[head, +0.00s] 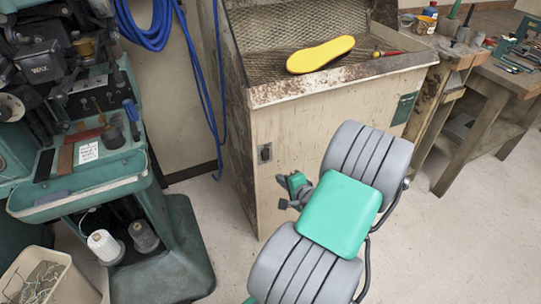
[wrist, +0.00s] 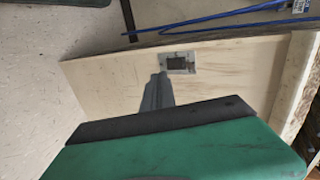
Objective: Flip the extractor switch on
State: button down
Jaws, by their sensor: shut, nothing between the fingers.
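The extractor switch is a small grey plate with a dark centre (head: 265,153) on the beige front panel of the extractor cabinet (head: 335,110). It also shows in the wrist view (wrist: 178,62), where I cannot read its on or off position. My gripper (wrist: 160,78) is shut and empty. Its grey fingers point at the panel, and their tip appears just below and left of the switch plate. Whether it touches the panel or switch I cannot tell. In the head view the gripper is small, low and right of the switch, partly hidden by my arm.
A yellow sole (head: 320,54) and a red-handled tool (head: 388,53) lie on the cabinet's mesh top. A green stitching machine (head: 85,190) stands at the left. Blue hose (head: 205,95) hangs beside the cabinet. A workbench (head: 495,75) is at the right. Bare floor lies between machine and cabinet.

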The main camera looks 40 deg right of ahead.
jog(key=shift+s+d+r+m+h, duration=0.1)
jog(key=shift+s+d+m+h, duration=0.45)
jog(key=shift+d, duration=0.2)
jog(key=shift+w, duration=0.15)
jog(key=b, duration=0.1)
send_near(267, 160)
jog(key=x, duration=0.6)
jog(key=shift+w, duration=0.25)
